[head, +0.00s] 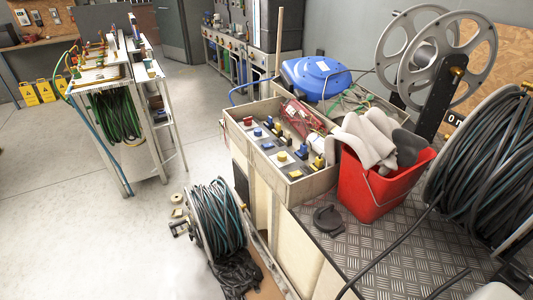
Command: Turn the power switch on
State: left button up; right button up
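A small black plate with white marks that look like "On" (455,119) is on the right, below the wooden board and partly hidden by the large hose reel. I cannot tell whether it belongs to the power switch, and no switch lever is clear. Neither of my grippers is in view. A pale rounded shape at the bottom right edge is too cut off to identify.
A large dark hose reel (485,160) fills the right side. A red bucket (378,190) with pale cloths stands on the metal tread plate, beside a wooden box (292,190) of fittings. Another hose reel (217,222) is lower. The floor (80,235) is clear at left.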

aim_at(248, 121)
jog(key=u, duration=1.85)
jog(key=i, duration=2.35)
jog(key=z, duration=3.6)
